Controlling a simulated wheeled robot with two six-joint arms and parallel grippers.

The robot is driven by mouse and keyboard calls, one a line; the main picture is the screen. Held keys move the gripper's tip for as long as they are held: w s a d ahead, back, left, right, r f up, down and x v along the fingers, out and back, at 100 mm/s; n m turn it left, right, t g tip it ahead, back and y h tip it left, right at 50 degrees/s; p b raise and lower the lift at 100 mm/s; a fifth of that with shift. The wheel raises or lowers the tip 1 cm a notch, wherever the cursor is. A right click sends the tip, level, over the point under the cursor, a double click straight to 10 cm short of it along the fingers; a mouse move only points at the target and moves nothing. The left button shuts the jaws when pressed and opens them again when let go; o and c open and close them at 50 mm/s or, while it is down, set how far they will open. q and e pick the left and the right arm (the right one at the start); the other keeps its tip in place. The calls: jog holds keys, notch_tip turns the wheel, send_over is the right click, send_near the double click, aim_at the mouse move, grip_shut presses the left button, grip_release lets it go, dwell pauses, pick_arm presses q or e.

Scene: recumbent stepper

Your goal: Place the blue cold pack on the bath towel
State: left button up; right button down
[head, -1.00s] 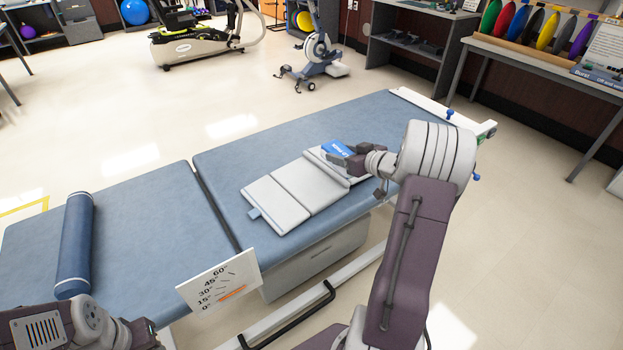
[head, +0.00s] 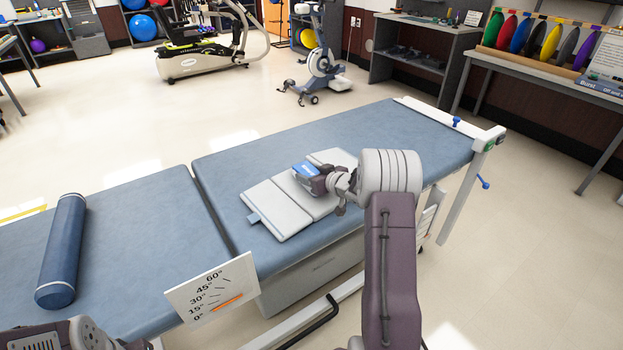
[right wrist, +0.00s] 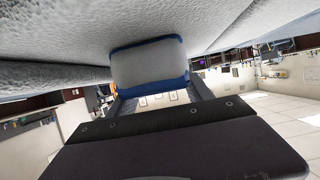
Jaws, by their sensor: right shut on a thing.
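The blue cold pack (head: 303,169) is in my right gripper (head: 314,179), which is shut on it. The pack is over the middle of the light grey folded bath towel (head: 274,211), which lies on the blue treatment table. In the right wrist view, the pack's pale face with blue edges (right wrist: 148,65) shows between the dark gripper and the textured towel (right wrist: 55,38). I cannot tell whether the pack touches the towel. My left arm shows only in part at the bottom left; its fingers are not clearly visible.
The blue treatment table (head: 390,135) has free room right of the towel. A blue bolster (head: 64,250) lies on its left part. A white angle card (head: 212,287) stands at the near edge. Exercise machines stand behind on the floor.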

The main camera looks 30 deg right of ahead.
jog(key=shift+r, duration=0.15)
jog(key=shift+c, duration=2.1)
grip_release()
